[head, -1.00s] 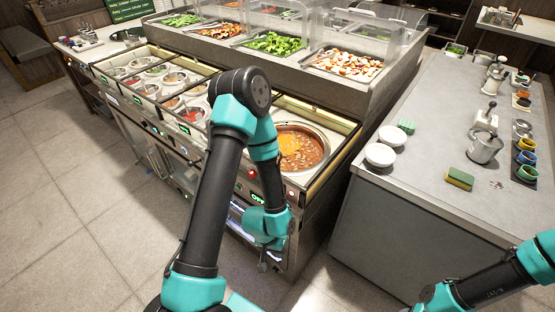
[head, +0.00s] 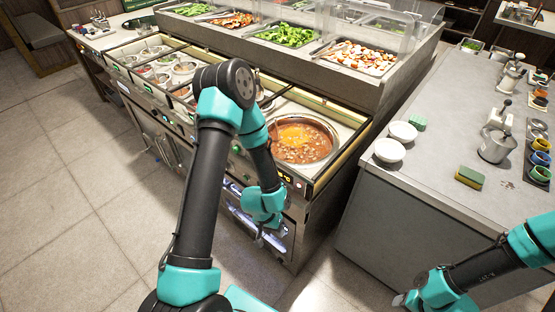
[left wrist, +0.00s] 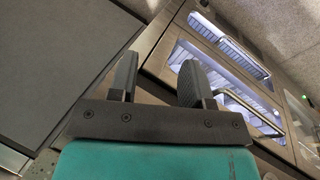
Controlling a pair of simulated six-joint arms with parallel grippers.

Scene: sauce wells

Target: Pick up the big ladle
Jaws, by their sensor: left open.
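I cannot make out the big ladle clearly; a thin handle-like shape (head: 277,128) shows at the left rim of the large round soup pot (head: 334,140), partly behind my arm. The pot holds brown soup with an orange patch. My left gripper (head: 261,238) hangs low in front of the counter's front panel, below and apart from the pot. In the left wrist view its two dark fingers (left wrist: 158,78) are apart with nothing between them. My right gripper (head: 400,299) is at the lower right, small and partly cut off, and its jaws are unclear.
Several small sauce wells (head: 184,68) lie left of the pot, partly behind my left arm. Glass-fronted food trays (head: 357,57) stand behind. The grey side counter (head: 440,150) holds white bowls (head: 389,150), a sponge (head: 469,177) and a metal jug (head: 495,143). The floor at left is clear.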

